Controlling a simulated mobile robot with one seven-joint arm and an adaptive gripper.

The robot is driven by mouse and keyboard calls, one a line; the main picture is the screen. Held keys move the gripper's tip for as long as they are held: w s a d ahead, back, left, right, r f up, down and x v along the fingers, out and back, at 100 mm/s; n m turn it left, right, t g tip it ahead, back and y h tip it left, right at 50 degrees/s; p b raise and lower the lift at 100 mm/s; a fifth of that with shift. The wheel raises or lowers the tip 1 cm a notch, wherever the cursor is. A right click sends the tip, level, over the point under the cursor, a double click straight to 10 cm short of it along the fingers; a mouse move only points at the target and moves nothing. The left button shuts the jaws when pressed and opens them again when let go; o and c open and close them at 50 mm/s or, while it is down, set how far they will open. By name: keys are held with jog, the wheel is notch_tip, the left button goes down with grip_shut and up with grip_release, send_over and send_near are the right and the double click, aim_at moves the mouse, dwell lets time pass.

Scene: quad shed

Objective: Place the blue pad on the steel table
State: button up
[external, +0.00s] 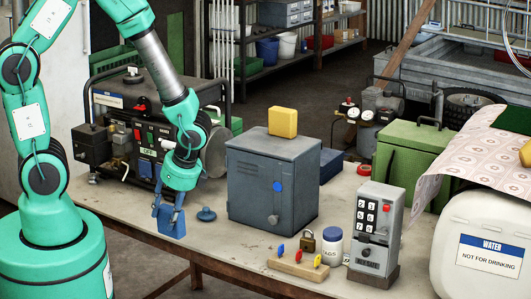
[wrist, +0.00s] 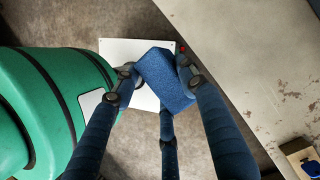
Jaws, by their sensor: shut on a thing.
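The blue pad (external: 172,222) is a small block held at the end of my gripper (external: 169,205). My gripper is shut on it, pointing down, near the front edge of the steel table (external: 118,202). In the wrist view the pad (wrist: 168,82) sits tilted between the dark blue fingers (wrist: 158,78). There it shows over the floor and a white plate, left of the table's edge. The table top (wrist: 262,62) is pale and worn. I cannot tell the pad's height above the table from the external view.
A grey cabinet (external: 270,185) with a yellow block (external: 283,122) on top stands right of my gripper. A generator (external: 140,120) stands behind. A keypad box (external: 372,225), padlock (external: 307,241) and jar (external: 332,245) stand farther right.

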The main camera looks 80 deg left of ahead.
jog(key=w+a+b, duration=0.1)
jog(key=w+a, duration=0.2)
jog(key=w, duration=0.4)
jog(key=w+a+f+b, duration=0.1)
jog(key=w+a, duration=0.2)
jog(key=w, duration=0.5)
jog(key=shift+f, duration=0.3)
jog(key=shift+d+f+b, duration=0.1)
jog(key=shift+f+b, duration=0.6)
jog(key=shift+f, duration=1.05)
jog(key=o, duration=0.8)
jog(key=shift+f, duration=0.1)
jog(key=shift+c, duration=0.2)
